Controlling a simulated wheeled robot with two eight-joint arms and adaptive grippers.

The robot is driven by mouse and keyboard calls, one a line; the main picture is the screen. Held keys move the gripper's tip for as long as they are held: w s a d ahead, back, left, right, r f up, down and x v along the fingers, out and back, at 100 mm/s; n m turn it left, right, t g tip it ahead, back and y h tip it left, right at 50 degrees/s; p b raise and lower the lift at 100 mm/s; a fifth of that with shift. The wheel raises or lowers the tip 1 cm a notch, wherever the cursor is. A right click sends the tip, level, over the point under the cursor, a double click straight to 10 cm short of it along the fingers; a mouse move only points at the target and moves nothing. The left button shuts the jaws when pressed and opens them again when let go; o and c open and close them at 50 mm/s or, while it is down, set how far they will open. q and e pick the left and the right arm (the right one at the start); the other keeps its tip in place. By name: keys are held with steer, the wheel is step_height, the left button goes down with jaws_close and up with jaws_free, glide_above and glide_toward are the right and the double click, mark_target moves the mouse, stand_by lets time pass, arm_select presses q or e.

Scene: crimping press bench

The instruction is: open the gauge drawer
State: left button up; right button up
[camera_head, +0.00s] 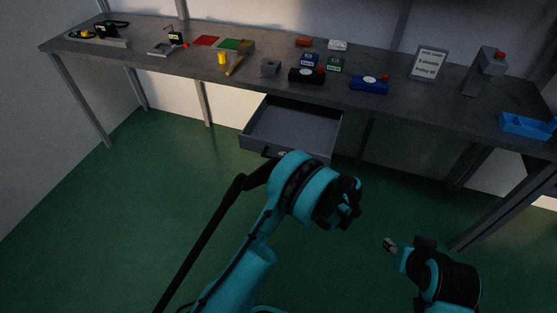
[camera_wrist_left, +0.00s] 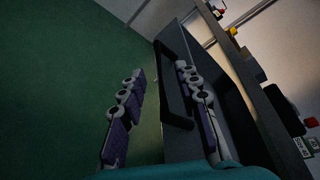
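The grey gauge drawer (camera_head: 297,128) is pulled out from under the bench, and its bare inside shows in the head view. Its dark handle (camera_head: 270,153) is on the front face, partly hidden by my left arm. In the left wrist view, the black handle bar (camera_wrist_left: 172,82) lies between the fingers of my left gripper (camera_wrist_left: 160,72), close to the right-hand finger. The fingers are wide apart, and a gap shows on the left-hand side. My right gripper (camera_head: 391,246) is low at the right, away from the drawer; its finger opening is unclear.
Green floor (camera_head: 150,190) is clear before the drawer.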

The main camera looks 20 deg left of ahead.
arm_select(q)
steer(key=v, duration=0.8)
steer(key=shift+d, duration=0.2)
steer(key=s+a+r+n+g+h, duration=0.1)
steer(key=s+a+r+n+h, duration=0.2)
steer(key=s+a+r+h, duration=0.5)
steer(key=s+r+n+t+h, duration=0.1)
steer(key=s+n+h, duration=0.5)
steer(key=s, duration=0.9)
steer(key=shift+d+r+n+t+h, duration=0.25)
steer(key=shift+n+t+h, duration=0.05)
steer(key=shift+n+t, duration=0.5)
